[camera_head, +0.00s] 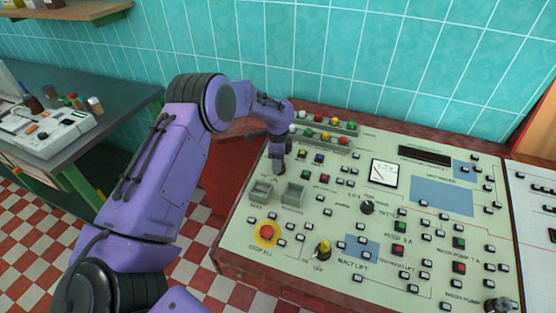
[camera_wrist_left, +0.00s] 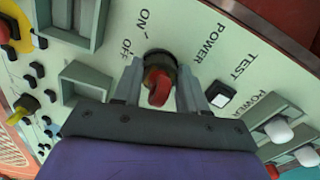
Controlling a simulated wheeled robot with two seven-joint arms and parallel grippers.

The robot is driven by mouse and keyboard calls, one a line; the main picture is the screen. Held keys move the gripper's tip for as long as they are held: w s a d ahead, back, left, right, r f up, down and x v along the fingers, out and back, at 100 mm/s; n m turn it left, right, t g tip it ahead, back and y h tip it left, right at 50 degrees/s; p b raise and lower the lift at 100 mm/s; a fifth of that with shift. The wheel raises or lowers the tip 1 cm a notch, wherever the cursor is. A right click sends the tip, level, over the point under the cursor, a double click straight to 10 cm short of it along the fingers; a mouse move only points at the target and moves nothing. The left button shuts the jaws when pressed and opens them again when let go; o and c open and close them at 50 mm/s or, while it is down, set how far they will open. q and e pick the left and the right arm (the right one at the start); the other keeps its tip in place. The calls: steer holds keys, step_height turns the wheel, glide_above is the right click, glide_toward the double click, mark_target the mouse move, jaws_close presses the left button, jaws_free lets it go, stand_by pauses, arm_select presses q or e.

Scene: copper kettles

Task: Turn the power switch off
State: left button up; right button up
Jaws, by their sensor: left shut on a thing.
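The power switch (camera_wrist_left: 158,86) is a red rotary knob on a dark round base, seen in the left wrist view beside the printed words ON, OFF and POWER. My left gripper (camera_wrist_left: 160,92) has one grey finger on each side of the knob and is shut on it. I cannot tell for sure which label the knob points to. In the head view my left gripper (camera_head: 277,168) reaches down to the upper left part of the pale green control panel (camera_head: 330,215), and it hides the switch there. My right gripper is not in view.
Near the switch are a row of coloured lamps (camera_head: 322,134) and two grey square recesses (camera_head: 293,195). A red stop button (camera_head: 267,231) and a yellow knob (camera_head: 322,249) sit nearer the front edge. A side table (camera_head: 85,130) stands left.

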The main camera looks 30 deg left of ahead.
arm_select(q)
steer(key=shift+n, duration=0.4)
stand_by(0.4)
steer(key=o, duration=1.1)
steer(key=shift+c, duration=0.2)
step_height(320, 180, up, 10)
steer(key=shift+b, duration=1.25)
steer(key=shift+r, duration=0.3)
